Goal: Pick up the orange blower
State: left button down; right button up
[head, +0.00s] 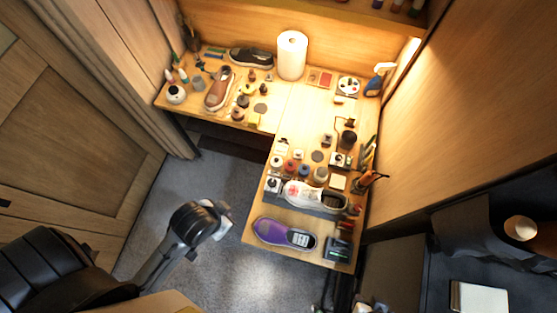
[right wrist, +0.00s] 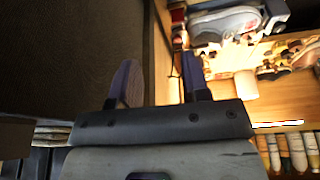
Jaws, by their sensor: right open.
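The orange blower (head: 367,181) appears in the head view as a small orange and black shape at the right edge of the table, beside the white sneaker. My right gripper (right wrist: 158,75) is open in the right wrist view, with its two dark fingers apart and nothing between them. A small orange patch (right wrist: 180,41) shows near the right fingertip, but I cannot tell whether it is the blower. My left gripper (head: 219,229) is at the end of the arm from the lower left, off the table's left edge. Its jaws are too small to read.
The wooden table (head: 295,108) holds many small bottles. The white sneaker (head: 303,194) and purple shoe (head: 270,232) are near the front. A paper roll (head: 291,55) stands at the back. Grey floor (head: 228,178) is free left of the table.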

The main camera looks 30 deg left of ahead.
jog(key=shift+s+d, duration=0.1)
jog(key=shift+s, duration=0.1)
